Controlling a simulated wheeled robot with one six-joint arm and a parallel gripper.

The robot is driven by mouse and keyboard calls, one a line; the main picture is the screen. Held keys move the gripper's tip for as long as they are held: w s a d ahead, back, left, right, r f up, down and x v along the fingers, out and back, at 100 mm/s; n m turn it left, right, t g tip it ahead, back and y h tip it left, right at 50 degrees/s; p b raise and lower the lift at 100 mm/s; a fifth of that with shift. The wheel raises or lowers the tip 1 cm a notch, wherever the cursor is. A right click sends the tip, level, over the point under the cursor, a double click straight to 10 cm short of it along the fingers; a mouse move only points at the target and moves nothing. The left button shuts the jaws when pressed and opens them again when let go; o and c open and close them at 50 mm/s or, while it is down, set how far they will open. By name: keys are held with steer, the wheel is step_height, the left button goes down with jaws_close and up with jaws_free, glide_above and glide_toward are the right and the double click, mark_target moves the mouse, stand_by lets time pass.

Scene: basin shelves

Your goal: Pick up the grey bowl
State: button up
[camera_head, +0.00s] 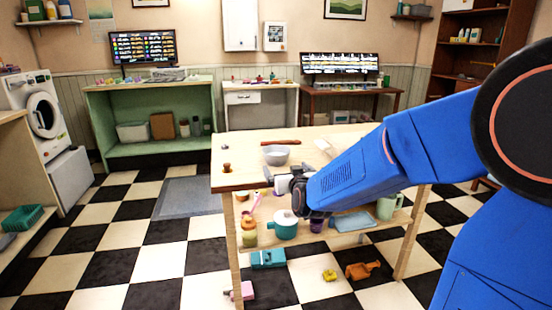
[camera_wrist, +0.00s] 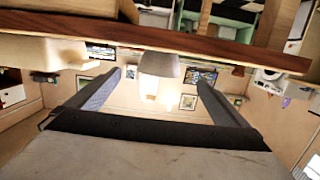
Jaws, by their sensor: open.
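The grey bowl (camera_head: 275,158) stands upright near the front edge of the wooden table top (camera_head: 243,171), left of its middle. In the wrist view, whose picture is upside down, the grey bowl (camera_wrist: 160,64) shows between my fingertips, beyond them. My gripper (camera_head: 277,182) is open and empty, at the table's front edge, on the near side of the bowl. Its two fingers also frame the wrist view (camera_wrist: 159,78). I see no contact between the fingers and the bowl.
A reddish-brown long item (camera_head: 281,143) lies behind the bowl. A small brown object (camera_head: 227,168) stands left of it, and a pale flat item (camera_head: 323,146) lies to the right. A lower shelf holds a teal pot (camera_head: 285,228) and a green mug (camera_head: 386,207). Toys lie on the floor.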

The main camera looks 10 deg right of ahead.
mark_target(274, 154)
steer(key=w+f, duration=0.1)
steer(key=w, duration=0.9)
steer(key=w+f, duration=0.1)
steer(key=w, duration=0.4)
steer(key=shift+w+f, duration=0.25)
steer(key=shift+f, duration=0.05)
steer(key=c, duration=1.2)
steer(key=shift+r, duration=0.2)
steer(key=shift+c, duration=0.2)
step_height(274, 154, up, 9)
steer(key=shift+r, duration=0.2)
steer(key=shift+r, duration=0.1)
